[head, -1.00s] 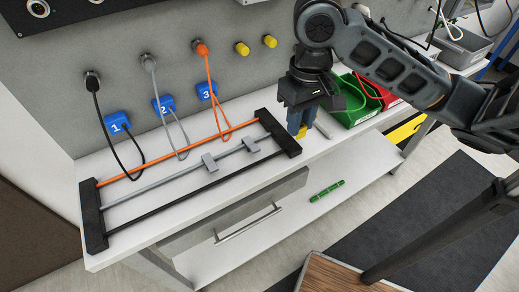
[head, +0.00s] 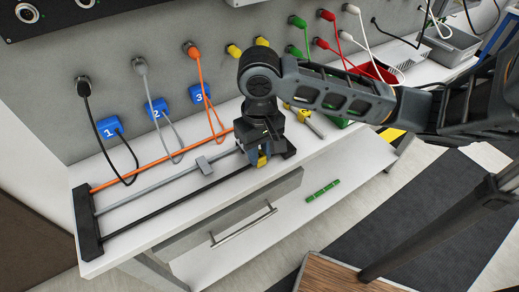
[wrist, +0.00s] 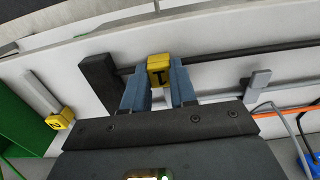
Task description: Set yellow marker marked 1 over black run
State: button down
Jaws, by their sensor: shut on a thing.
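My gripper (head: 262,150) is shut on the yellow marker marked 1 (wrist: 160,70), which sits between its two blue fingers; it also shows in the head view (head: 262,160). The black run (head: 180,203) is the front rod of a rack, and in the wrist view (wrist: 230,55) it passes at the marker, near the black end block (wrist: 98,85). The marker overlaps the rod in the wrist view; I cannot tell whether they touch. My gripper hides the rod's right end in the head view.
Grey (head: 150,187) and orange (head: 155,165) rods lie behind the black one. A grey clip (head: 202,164) is on the grey rod. A yellow marker marked 2 (wrist: 58,120) lies to the side.

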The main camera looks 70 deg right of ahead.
aim_at(260, 155)
jog(key=shift+s+a+f, duration=0.1)
jog(key=shift+s+f, duration=0.05)
jog(key=shift+f, duration=0.6)
jog(key=c, duration=0.9)
grip_release()
notch_tip(260, 155, up, 12)
jog(key=shift+r, duration=0.75)
